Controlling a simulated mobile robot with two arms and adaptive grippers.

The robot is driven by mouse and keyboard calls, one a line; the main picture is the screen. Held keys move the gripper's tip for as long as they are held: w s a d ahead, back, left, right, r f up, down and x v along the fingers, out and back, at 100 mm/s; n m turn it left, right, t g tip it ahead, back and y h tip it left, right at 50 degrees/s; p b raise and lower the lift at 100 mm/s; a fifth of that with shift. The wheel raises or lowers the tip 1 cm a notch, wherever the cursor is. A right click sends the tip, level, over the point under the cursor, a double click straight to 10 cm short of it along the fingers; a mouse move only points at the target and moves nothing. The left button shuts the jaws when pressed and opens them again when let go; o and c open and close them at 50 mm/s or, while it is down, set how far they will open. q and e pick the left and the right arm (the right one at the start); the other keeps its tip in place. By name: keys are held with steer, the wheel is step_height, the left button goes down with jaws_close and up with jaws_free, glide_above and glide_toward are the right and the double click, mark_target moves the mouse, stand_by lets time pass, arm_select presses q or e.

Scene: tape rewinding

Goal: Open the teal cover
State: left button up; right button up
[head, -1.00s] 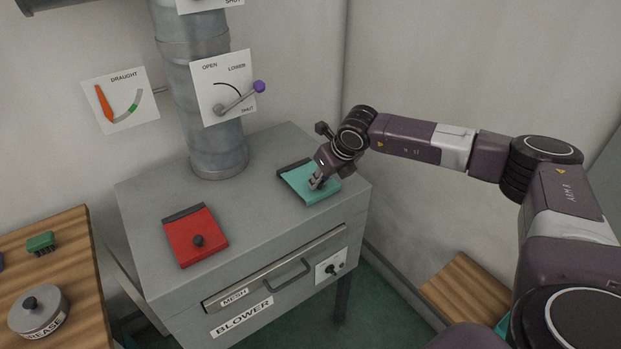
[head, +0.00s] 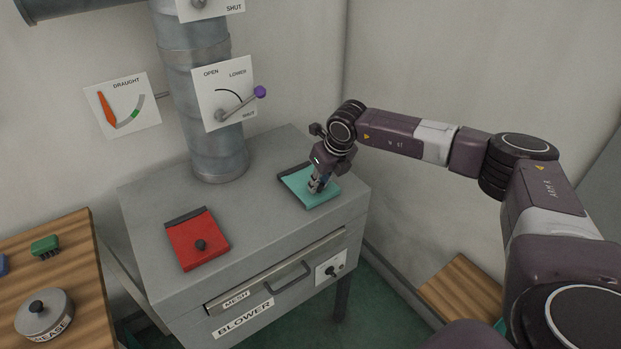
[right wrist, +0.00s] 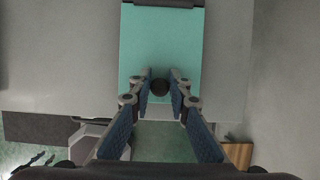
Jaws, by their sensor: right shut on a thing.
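The teal cover (head: 318,194) lies flat on the right part of the grey blower cabinet's top, with its dark hinge strip at the back edge. In the right wrist view the teal cover (right wrist: 160,45) fills the upper middle, and its dark round knob (right wrist: 160,87) sits between my fingertips. My right gripper (head: 317,187) is over the front part of the cover, shut on that knob. It also shows in the right wrist view (right wrist: 160,86). In the head view the gripper hides the knob. My left gripper is not in view.
A red cover (head: 197,240) with a black knob lies on the same cabinet (head: 150,205), to the left. A pipe (head: 215,140) rises behind, bearing a lever plate (head: 224,93). A wooden table with a grease tin (head: 44,314) stands at left. The cabinet front has a handle (head: 290,276).

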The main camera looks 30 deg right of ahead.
steer(key=shift+w+a+r+g+p, duration=0.1)
steer(key=shift+r+g+p, duration=0.1)
steer(key=shift+g+p, duration=0.1)
steer(key=shift+w+r+g+p, duration=0.25)
steer(key=shift+r+p, duration=0.2)
steer(key=shift+r, duration=0.1)
steer(key=shift+w+r+g+p, duration=0.25)
steer(key=shift+r+p, duration=0.15)
steer(key=shift+r, duration=0.15)
steer(key=shift+w+r+g+p, duration=0.35)
steer(key=shift+w+r+g, duration=0.1)
steer(key=shift+r+g, duration=0.3)
steer(key=o, duration=0.9)
steer(key=shift+s, duration=0.1)
steer(key=shift+f, duration=0.1)
steer(key=shift+r+p, duration=3)
steer(key=shift+r, duration=1.55)
